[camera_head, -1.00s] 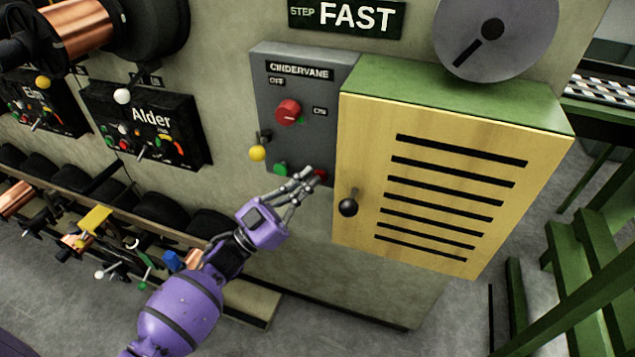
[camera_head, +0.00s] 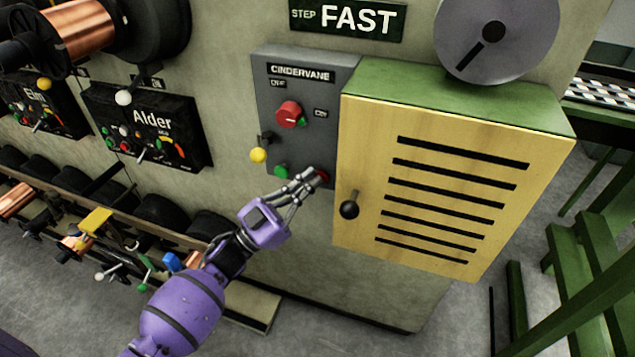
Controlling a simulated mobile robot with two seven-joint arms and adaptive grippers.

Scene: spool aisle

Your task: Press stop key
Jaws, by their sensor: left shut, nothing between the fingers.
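The grey Cindervane control panel (camera_head: 308,140) is on the wall, left of the yellow cabinet. Its red stop key (camera_head: 322,177) is at the lower right, partly hidden by my fingers. A green key (camera_head: 281,171) sits to its left. A red rotary knob (camera_head: 289,113) is higher up, between OFF and ON labels. My left gripper (camera_head: 312,178) is shut and empty, its fingertips at the red key. I cannot tell whether they press it in. My right gripper is not in view.
The yellow slatted cabinet (camera_head: 455,190) with a black handle knob (camera_head: 349,209) juts out right beside the panel. A yellow-knobbed lever (camera_head: 258,155) sticks out at the panel's left edge. The Alder panel (camera_head: 150,125) and a rack of tools are to the left.

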